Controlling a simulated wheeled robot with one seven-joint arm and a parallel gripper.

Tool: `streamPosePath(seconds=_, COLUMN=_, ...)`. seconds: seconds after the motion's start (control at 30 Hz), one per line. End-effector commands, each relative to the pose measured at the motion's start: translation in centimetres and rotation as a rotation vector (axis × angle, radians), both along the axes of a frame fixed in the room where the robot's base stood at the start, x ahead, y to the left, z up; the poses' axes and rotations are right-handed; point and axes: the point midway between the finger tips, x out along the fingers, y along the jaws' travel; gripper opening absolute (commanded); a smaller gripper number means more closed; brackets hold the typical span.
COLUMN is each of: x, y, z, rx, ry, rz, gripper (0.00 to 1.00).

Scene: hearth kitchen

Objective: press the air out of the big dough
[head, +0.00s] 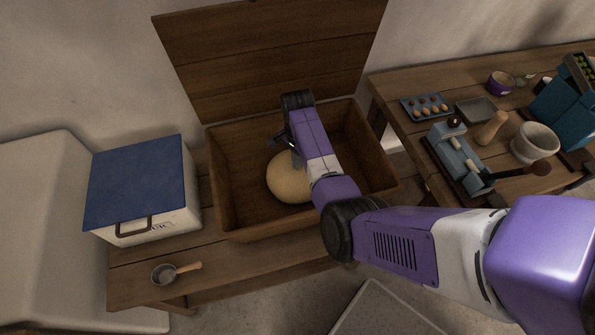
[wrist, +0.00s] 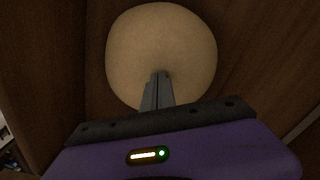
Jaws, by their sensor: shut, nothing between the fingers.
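The big dough (head: 288,181) is a pale round mound on the floor of a wooden trough (head: 232,212). In the wrist view the dough (wrist: 160,45) looks smooth and domed. My gripper (head: 297,158) reaches down into the trough at the dough, partly hidden by my arm in the head view. In the wrist view its fingers (wrist: 160,76) are together and empty, with their tips over the near part of the dough. The tips appear to meet its surface, but I cannot tell how firmly they touch.
The trough's wooden lid (head: 270,55) stands open behind. A white box with a blue lid (head: 140,185) and a small pan (head: 165,273) are on the left. The right table holds an egg tray (head: 428,106), a mortar (head: 535,143) and a blue press-like device (head: 455,155).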

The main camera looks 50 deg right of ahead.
Motion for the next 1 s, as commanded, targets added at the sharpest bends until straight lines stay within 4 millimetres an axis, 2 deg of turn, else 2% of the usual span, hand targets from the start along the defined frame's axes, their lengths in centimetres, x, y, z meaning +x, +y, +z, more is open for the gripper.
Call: streamPosePath(seconds=1.0, x=-0.03, y=0.00, z=-0.66, rx=0.000, ry=0.001, rz=0.000, gripper=0.00)
